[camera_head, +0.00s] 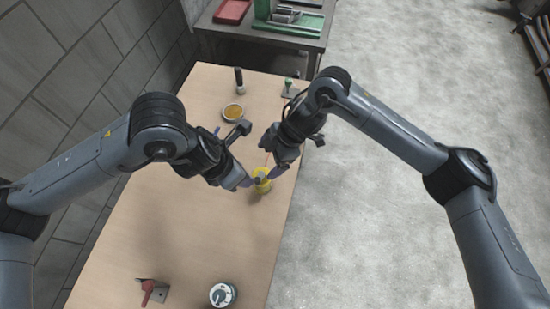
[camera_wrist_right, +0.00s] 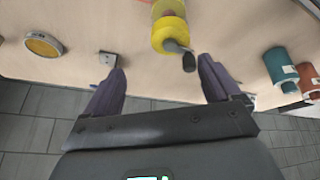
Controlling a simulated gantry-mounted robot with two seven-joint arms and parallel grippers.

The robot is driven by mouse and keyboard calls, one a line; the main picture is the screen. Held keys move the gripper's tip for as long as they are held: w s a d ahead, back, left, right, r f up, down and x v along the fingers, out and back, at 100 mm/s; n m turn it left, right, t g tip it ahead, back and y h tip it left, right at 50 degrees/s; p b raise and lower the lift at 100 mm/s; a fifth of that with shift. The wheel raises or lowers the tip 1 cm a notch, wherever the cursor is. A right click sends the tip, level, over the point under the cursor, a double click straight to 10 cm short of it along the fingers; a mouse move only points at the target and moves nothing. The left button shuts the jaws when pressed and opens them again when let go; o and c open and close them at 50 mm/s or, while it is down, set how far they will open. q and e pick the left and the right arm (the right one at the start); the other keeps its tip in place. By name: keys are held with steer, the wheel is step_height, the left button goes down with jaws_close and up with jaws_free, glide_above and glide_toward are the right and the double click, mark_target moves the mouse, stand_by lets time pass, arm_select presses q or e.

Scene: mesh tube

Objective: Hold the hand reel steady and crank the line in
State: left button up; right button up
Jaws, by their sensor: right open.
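The yellow hand reel (camera_head: 262,186) stands on the wooden table near its right side, partly covered by my grippers. In the right wrist view the reel (camera_wrist_right: 168,28) shows at the top, with a dark crank knob (camera_wrist_right: 189,62) on a short grey arm. My right gripper (camera_wrist_right: 160,80) is open, its two fingers spread and apart, with the knob near the right finger and nothing gripped. My left gripper (camera_head: 248,182) is at the reel's left side in the head view; its fingertips are too small to tell whether they hold it.
An amber dish (camera_head: 233,112) and a dark upright cylinder (camera_head: 239,79) stand towards the far end. A red-handled item (camera_head: 149,289) and a round white-and-green item (camera_head: 222,294) lie near. Teal (camera_wrist_right: 281,68) and brown (camera_wrist_right: 309,80) cylinders show in the wrist view. The table middle is clear.

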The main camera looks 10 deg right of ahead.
mark_target(265, 174)
steer(key=shift+g, duration=0.4)
steer(key=x, duration=0.3)
steer(key=d+x, duration=0.1)
steer(key=x, duration=0.3)
steer(key=d+x, duration=0.1)
steer(key=x, duration=0.2)
steer(key=shift+s+a+f, duration=0.25)
steer(key=shift+s+f, duration=0.15)
steer(key=shift+f, duration=0.4)
